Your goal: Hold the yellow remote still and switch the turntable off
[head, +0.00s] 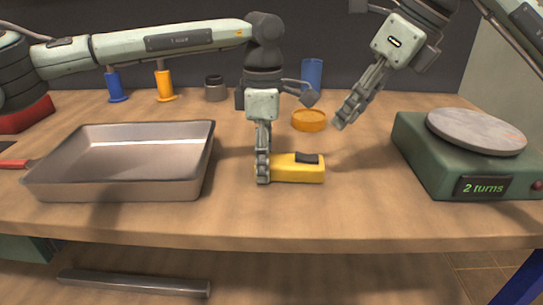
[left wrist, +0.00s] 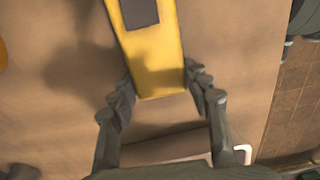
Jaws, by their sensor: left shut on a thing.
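The yellow remote (head: 300,175) lies flat on the bench, with a dark rocker or button (head: 307,158) on top. My left gripper (head: 263,172) is shut on its left end. In the left wrist view the fingers (left wrist: 161,82) sit on either side of the near end of the remote (left wrist: 158,65). The turntable (head: 420,160) stands at the right, a green box with a round grey plate (head: 477,132) and a display (head: 483,185) reading "2 turns". My right gripper (head: 343,118) hangs in the air above and right of the remote; its finger opening is unclear.
A metal tray (head: 120,191) sits left of the remote. Blue and yellow spools and a grey jar (head: 215,88) are at the back. Bench between remote and turntable is clear.

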